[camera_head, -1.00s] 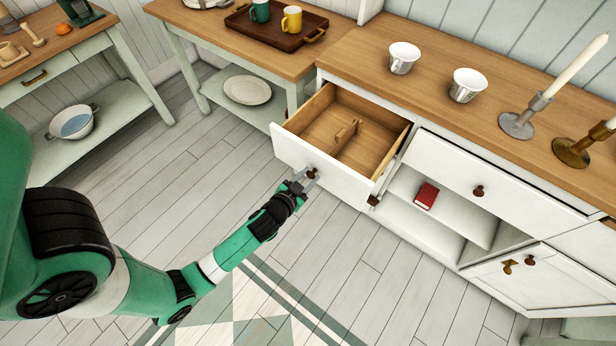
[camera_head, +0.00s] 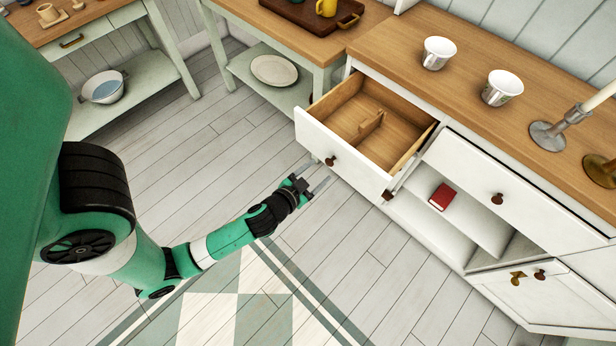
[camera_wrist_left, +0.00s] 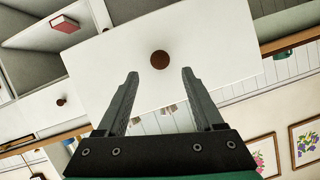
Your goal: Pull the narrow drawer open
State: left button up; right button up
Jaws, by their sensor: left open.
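The narrow drawer (camera_head: 348,157) stands pulled out from the left end of the white cabinet. Its wooden inside shows a small divider and looks empty. Its dark round knob (camera_head: 330,161) is on the white front. My left gripper (camera_head: 317,177) is open and empty, a short way in front of the drawer front and clear of the knob. In the left wrist view the knob (camera_wrist_left: 160,59) shows against the white front, just beyond the spread fingertips (camera_wrist_left: 159,73), with nothing between them. My right gripper is in neither view.
Two white cups (camera_head: 437,53) and candlesticks (camera_head: 548,135) stand on the wooden counter (camera_head: 400,40). A red book (camera_head: 442,197) lies on the open shelf right of the drawer. A plate (camera_head: 275,70) sits on the side table's lower shelf. The floor before the cabinet is clear.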

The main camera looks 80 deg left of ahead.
pick_arm(q)
jog(key=v, duration=0.5)
jog(key=shift+s+d+r, duration=0.15)
jog(key=shift+s+r, duration=0.05)
jog(key=shift+s, duration=0.1)
